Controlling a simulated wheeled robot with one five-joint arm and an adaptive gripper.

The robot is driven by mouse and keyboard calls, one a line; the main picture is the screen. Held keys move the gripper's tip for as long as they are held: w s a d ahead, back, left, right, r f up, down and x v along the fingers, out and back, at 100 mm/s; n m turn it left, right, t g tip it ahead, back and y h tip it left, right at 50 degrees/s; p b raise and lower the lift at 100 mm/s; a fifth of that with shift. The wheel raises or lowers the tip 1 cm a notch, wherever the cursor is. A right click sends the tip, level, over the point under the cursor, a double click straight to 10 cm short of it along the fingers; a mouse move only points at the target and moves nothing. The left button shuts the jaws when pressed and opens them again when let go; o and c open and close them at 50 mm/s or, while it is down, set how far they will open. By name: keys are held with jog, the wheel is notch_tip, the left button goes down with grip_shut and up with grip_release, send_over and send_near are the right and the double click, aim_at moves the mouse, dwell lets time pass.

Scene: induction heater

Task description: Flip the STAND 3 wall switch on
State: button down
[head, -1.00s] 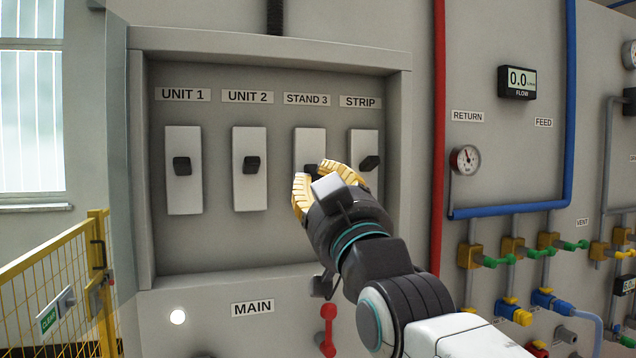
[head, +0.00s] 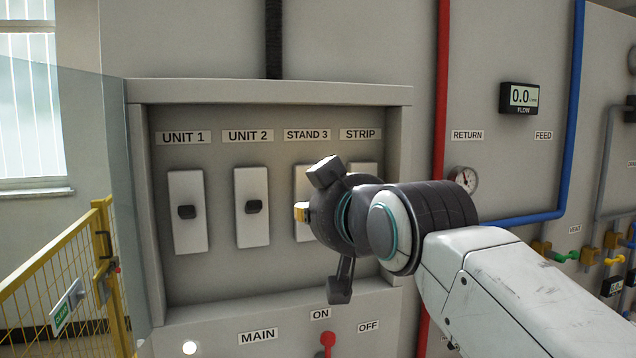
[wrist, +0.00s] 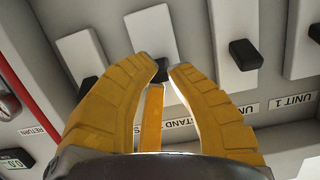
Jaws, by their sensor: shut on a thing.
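The STAND 3 switch has a white plate (head: 300,184) under the STAND 3 label (head: 306,135), inside the recessed panel. In the head view my gripper (head: 302,212) covers most of the plate and hides its lever. In the wrist view the black STAND 3 lever (wrist: 161,71) sits between the tips of my yellow fingers (wrist: 167,73). The gripper is shut on this lever. The view does not clearly show whether the lever is up or down.
UNIT 1 (head: 187,212) and UNIT 2 (head: 252,207) switches stand to the left. The STRIP switch (head: 366,172) is close on the right, partly behind my arm. The panel frame (head: 270,92) surrounds them. A red MAIN handle (head: 327,342) is below, and a yellow fence (head: 70,280) at left.

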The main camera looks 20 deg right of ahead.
jog(key=shift+w+r+g+p, duration=0.1)
jog(key=shift+r+g+p, duration=0.15)
jog(key=shift+g, duration=0.45)
jog(key=shift+w+r+g+p, duration=0.15)
jog(key=shift+r+g, duration=0.15)
jog(key=shift+g, duration=0.7)
jog(key=c, duration=1.3)
grip_release()
jog(key=shift+d, duration=0.2)
jog(key=shift+o, duration=1)
jog(key=shift+a, duration=0.1)
jog(key=shift+s+r, duration=0.1)
jog(key=v, duration=1.2)
